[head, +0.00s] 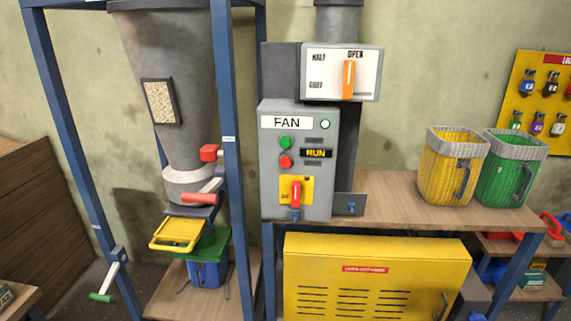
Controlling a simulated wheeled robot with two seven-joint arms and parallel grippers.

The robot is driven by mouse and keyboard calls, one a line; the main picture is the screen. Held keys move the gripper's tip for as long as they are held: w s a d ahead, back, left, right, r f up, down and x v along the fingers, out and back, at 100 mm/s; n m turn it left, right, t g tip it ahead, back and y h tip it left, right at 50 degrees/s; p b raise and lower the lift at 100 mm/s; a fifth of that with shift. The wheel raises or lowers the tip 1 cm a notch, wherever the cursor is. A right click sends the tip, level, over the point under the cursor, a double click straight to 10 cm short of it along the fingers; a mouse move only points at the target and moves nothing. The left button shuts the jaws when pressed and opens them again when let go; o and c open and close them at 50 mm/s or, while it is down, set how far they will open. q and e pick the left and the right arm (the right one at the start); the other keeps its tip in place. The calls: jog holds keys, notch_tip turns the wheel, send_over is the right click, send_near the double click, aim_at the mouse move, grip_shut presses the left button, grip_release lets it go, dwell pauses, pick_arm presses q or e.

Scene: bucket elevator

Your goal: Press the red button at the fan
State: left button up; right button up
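The fan's grey control box (309,160) stands in the middle of the head view, labelled FAN. Its red button (286,161) sits on the left of the front face, just below a green button (286,142). To the right of the buttons a small display (316,153) reads RUN, and a round pale lamp (325,124) is at the top right. Below is a red rotary handle (296,194) on a yellow plate, upright. Neither of my grippers shows in this view.
A box with an orange lever (348,79) pointing to OPEN is above. A blue post (230,160) and grey hopper (180,90) stand left. A yellow cabinet (376,258) is below. Yellow (448,170) and green (508,172) buckets stand on the wooden shelf at right.

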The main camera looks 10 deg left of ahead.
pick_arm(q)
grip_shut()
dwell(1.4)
